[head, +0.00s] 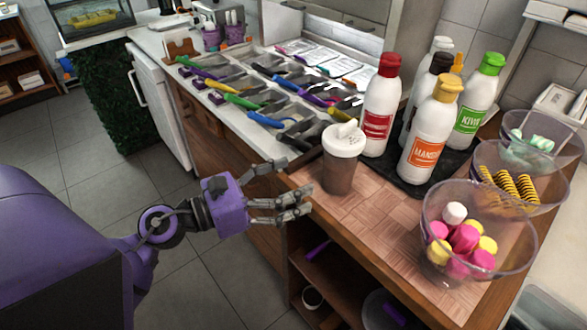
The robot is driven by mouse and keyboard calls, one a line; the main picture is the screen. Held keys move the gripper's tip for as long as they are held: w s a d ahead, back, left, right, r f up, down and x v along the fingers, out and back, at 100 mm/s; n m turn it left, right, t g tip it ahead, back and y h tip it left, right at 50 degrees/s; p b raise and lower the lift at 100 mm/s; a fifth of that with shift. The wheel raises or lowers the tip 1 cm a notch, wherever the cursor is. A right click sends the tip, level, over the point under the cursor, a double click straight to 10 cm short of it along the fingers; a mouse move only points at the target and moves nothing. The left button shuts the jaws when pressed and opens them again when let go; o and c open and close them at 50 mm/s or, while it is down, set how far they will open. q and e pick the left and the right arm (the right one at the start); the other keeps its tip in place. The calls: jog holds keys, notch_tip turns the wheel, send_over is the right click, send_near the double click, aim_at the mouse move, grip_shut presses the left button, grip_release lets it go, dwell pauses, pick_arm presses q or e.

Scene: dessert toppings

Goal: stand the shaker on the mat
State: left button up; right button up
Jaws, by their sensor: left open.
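The shaker (340,172), a brownish see-through cup with a white lid, stands upright on the wooden counter (375,228) near its left edge. The black mat (385,169) lies just right of the shaker, under several sauce bottles. My left gripper (296,184) is open and empty. Its fingers point right toward the shaker, to the left of it, with a gap between them. My right gripper is not in view.
On the mat stand a red-capped bottle (380,110), a yellow-capped bottle (430,135) and a green-capped bottle (477,100), with others behind. A candy bowl (437,205) stands at right. Topping bins (245,85) lie beyond. Counter in front of the shaker is clear.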

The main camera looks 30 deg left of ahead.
pick_arm(q)
jog(key=shift+s+a, duration=0.1)
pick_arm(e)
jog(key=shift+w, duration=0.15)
pick_arm(q)
jog(key=s+a+f+n+y, duration=0.3)
jog(key=s+f+n+y, duration=0.25)
jog(key=f+n, duration=0.7)
jog(key=s+a+f+n+y, duration=0.2)
jog(key=s+f+n+y, duration=0.45)
jog(key=n, duration=0.95)
jog(key=s+d+f+n+g+h, duration=0.1)
jog(key=s+d+f+n+g, duration=0.2)
jog(key=s+f+n, duration=0.4)
jog(key=s+d+f+n+g+h, duration=0.1)
jog(key=s+d+f+n+g, duration=0.3)
jog(key=s+f+n, duration=0.3)
jog(key=s+f, duration=0.2)
jog(key=s, duration=0.1)
jog(key=shift+d+f+g, duration=0.3)
jog(key=shift+d, duration=0.1)
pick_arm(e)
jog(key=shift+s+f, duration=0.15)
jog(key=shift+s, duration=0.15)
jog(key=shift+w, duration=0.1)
pick_arm(q)
jog(key=shift+s, duration=0.1)
